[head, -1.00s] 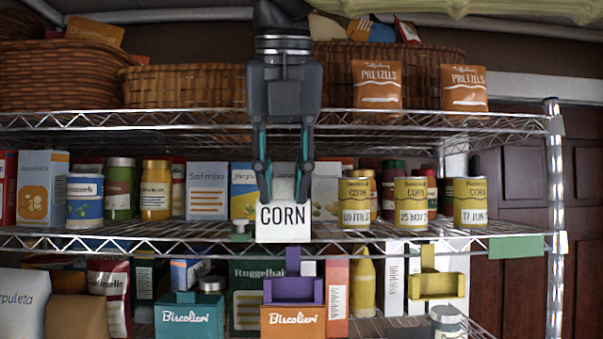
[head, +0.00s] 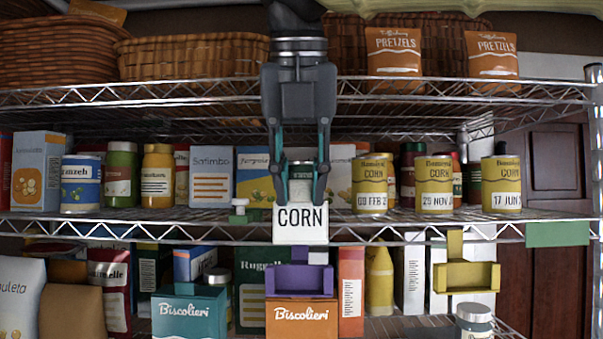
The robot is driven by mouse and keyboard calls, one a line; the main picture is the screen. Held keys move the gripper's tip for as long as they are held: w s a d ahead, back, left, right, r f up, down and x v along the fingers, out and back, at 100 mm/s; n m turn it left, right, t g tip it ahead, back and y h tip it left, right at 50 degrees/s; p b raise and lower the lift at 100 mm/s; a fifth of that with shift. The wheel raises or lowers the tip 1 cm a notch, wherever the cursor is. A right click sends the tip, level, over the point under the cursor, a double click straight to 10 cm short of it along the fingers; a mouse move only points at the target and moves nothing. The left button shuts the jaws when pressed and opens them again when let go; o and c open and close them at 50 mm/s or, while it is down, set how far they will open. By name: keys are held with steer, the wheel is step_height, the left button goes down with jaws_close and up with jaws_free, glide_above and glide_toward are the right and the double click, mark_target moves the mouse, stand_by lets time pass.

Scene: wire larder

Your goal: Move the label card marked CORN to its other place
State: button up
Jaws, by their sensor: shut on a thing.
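The white label card marked CORN (head: 300,224) is upright at the front of the middle shelf's edge (head: 180,228), left of the corn cans. My gripper (head: 300,200) comes down from above and is shut on the card's upper part. I cannot tell whether the card touches the shelf edge. Several yellow corn cans (head: 435,183) stand on the middle shelf to the right. A green holder (head: 240,212) sits on that edge to the left of the card. A purple holder (head: 299,279) is below the card, and a yellow holder (head: 466,275) is below right.
The upper shelf (head: 190,90) holds baskets (head: 195,60) and pretzel bags (head: 394,52). A jar (head: 301,170) stands behind my fingers. A green blank strip (head: 557,234) hangs at the right of the middle edge.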

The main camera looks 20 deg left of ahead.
mark_target(300, 238)
steer(key=shift+s+f+b, duration=0.2)
steer(key=shift+f+b, duration=0.1)
steer(key=shift+f, duration=0.3)
steer(key=shift+f+b, duration=0.3)
steer(key=shift+f, duration=0.05)
steer(key=shift+w, duration=0.35)
steer(key=shift+s+a+r, duration=0.1)
steer(key=shift+s+r, duration=0.05)
steer(key=shift+s, duration=0.3)
steer(key=shift+w, duration=0.3)
steer(key=shift+f+b, duration=0.4)
steer(key=shift+f, duration=0.65)
steer(key=shift+f+b, duration=0.65)
steer(key=shift+f, duration=0.55)
stand_by(0.6)
